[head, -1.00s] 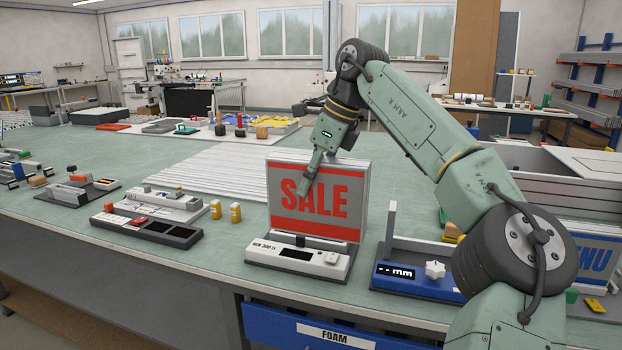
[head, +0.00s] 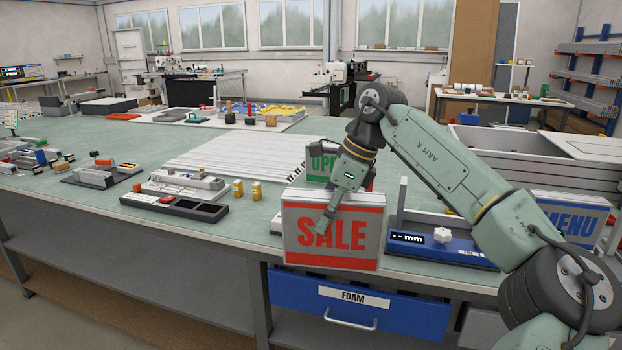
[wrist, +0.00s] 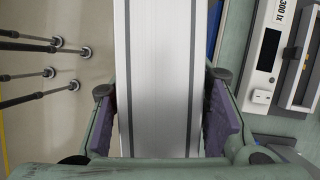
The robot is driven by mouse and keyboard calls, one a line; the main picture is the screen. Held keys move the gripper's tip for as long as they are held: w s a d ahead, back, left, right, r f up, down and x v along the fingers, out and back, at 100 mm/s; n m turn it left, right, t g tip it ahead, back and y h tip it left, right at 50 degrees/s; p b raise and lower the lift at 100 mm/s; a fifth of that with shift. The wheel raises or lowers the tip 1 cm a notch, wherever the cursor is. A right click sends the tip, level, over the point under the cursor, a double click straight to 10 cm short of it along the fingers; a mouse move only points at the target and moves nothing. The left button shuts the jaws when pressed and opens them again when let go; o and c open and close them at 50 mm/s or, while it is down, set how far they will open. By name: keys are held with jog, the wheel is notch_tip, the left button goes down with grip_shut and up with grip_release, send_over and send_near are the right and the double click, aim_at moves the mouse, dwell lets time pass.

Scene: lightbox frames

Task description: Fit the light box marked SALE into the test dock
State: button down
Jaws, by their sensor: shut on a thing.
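The SALE light box (head: 332,234) is a grey-sided box with a red and grey face, upright at the bench's front edge in the head view. My gripper (head: 329,217) is shut on its top from above. In the wrist view the box's pale top (wrist: 160,75) lies between my two fingers (wrist: 162,112), with floor to its left. The test dock (wrist: 266,52), a white unit marked 300 lx with a dark display, is on the bench to the right of the box, apart from it. In the head view the box hides the dock.
A green OPEN box (head: 322,163) stands behind my gripper. A blue gauge unit (head: 440,243) is right of the SALE box, and a MENU box (head: 570,222) farther right. A FOAM drawer (head: 350,300) is below.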

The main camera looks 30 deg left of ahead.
jog(key=s+d+f+n+h+b, duration=0.1)
jog(key=d+f+n, duration=0.3)
jog(key=d+f, duration=0.6)
jog(key=s+d+f+n+g+h+b, duration=0.1)
jog(key=d+f, duration=0.9)
jog(key=f, duration=2.2)
jog(key=s+d+f+n+g+h+b, duration=0.1)
jog(key=d+f+n, duration=0.7)
jog(key=f, duration=1.3)
jog(key=s+d+h+b, duration=0.1)
jog(key=s+d+b, duration=0.1)
jog(key=b, duration=0.1)
jog(key=shift+d+f+b, duration=0.25)
jog(key=shift+b, duration=0.15)
